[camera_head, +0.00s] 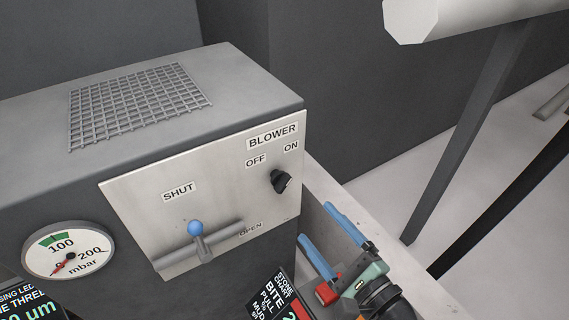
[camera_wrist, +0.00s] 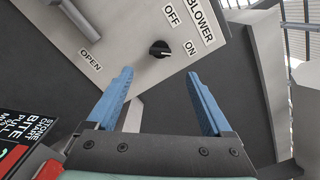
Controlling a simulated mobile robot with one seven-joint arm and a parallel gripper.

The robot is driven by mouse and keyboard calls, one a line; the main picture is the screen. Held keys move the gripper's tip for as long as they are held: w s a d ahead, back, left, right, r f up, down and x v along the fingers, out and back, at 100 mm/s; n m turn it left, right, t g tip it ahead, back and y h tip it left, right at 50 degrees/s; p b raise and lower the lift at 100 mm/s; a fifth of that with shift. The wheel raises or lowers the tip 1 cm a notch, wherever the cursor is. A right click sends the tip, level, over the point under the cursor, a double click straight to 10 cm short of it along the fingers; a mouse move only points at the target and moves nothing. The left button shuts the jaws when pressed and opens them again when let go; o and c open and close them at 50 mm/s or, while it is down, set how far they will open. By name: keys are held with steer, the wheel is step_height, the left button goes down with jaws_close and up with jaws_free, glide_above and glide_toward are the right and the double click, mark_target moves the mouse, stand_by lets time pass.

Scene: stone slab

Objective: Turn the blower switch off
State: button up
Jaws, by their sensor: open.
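The blower switch (camera_head: 281,181) is a black rotary knob on a pale metal panel (camera_head: 235,185), below the OFF and ON labels. It also shows in the wrist view (camera_wrist: 159,49), where its light mark appears to point toward ON. My gripper (camera_head: 315,223) is open and empty, with blue fingers. It is to the lower right of the knob in the head view, apart from it. In the wrist view my gripper (camera_wrist: 160,73) has its fingertips spread either side of the knob's line, short of it.
A lever with a blue ball (camera_head: 195,228) sits left of the knob, between SHUT and OPEN labels. A pressure gauge (camera_head: 68,250) is at far left. A dark screen (camera_head: 277,300) stands below the panel near my gripper. A pale trough wall (camera_head: 330,190) runs right of the housing.

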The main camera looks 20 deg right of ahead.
mark_target(285, 187)
steer(key=x, duration=1.2)
steer(key=shift+w+a, duration=0.1)
steer(key=shift+w, duration=0.3)
jaws_close()
steer(key=shift+b, duration=0.3)
